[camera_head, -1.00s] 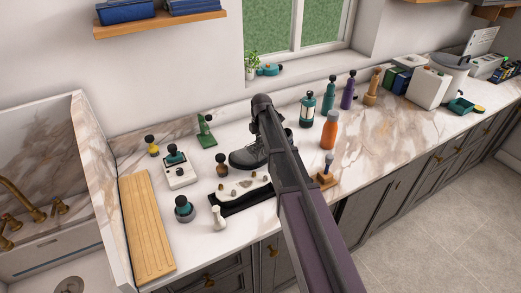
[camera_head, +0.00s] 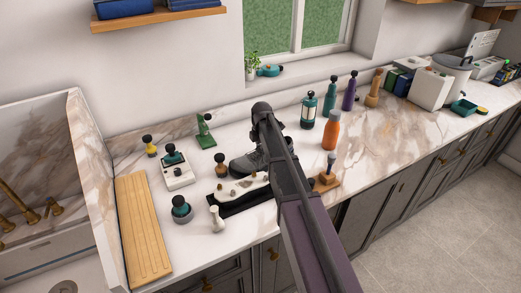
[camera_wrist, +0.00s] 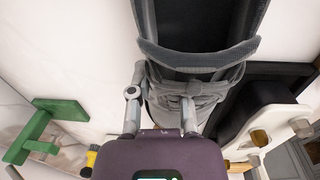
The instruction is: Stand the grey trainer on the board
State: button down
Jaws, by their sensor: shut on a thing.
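The grey trainer (camera_head: 245,164) is on or just above the counter, behind a black tray; I cannot tell whether it touches. Its toe points left in the head view, and my arm hides its heel side. In the wrist view the trainer (camera_wrist: 193,78) fills the upper middle, with its dark opening and grey collar showing. My gripper (camera_wrist: 160,100) is shut on the trainer, one finger at each side of the grip; the head view hides the fingers behind my arm. The ribbed wooden board (camera_head: 143,230) lies flat and bare at the counter's left end.
The black tray (camera_head: 240,204) with a white piece lies in front of the trainer. A white box (camera_head: 178,175), a grey-teal pot (camera_head: 181,209) and other small items stand between trainer and board. An orange bottle (camera_head: 331,130) stands right of my arm.

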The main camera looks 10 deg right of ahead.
jog(key=c, duration=0.6)
grip_release()
jog(key=shift+o, duration=0.2)
notch_tip(320, 180, up, 12)
jog(key=p, duration=1.2)
jog(key=shift+s+d, duration=0.15)
jog(key=shift+s, duration=0.3)
jog(key=shift+s, duration=0.1)
jog(key=s+m+g, duration=0.1)
jog(key=s+m, duration=2)
jog(key=s, duration=0.7)
jog(key=shift+s+d+m, duration=0.2)
jog(key=shift+d+m, duration=0.1)
jog(key=shift+d, duration=0.15)
